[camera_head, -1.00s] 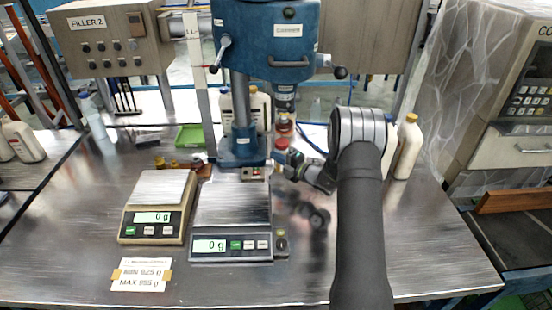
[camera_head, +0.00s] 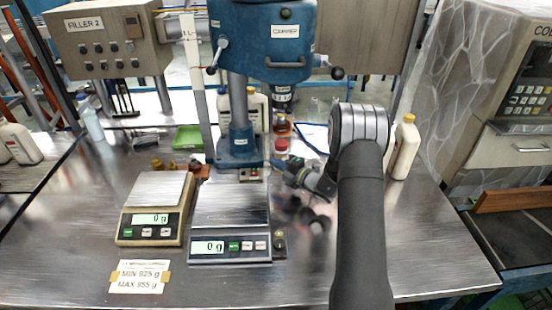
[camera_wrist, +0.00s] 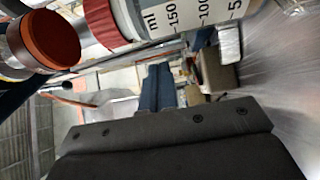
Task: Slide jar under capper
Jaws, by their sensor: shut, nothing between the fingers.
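The jar (camera_head: 281,155) with a red cap stands upright on the bench, right of the capper's column. In the wrist view the jar (camera_wrist: 190,15) is close, with a red cap and ml marks, cut off by the top edge. The blue capper (camera_head: 262,40) overhangs the bench, and its chuck (camera_head: 282,95) hangs behind and above the jar. My gripper (camera_head: 276,164) is low, just in front of the jar, shut and empty. Its fingers (camera_wrist: 160,70) lie together in the wrist view. Whether they touch the jar I cannot tell.
Two scales (camera_head: 230,205) (camera_head: 157,187) stand left and front. White bottles (camera_head: 404,148) stand right.

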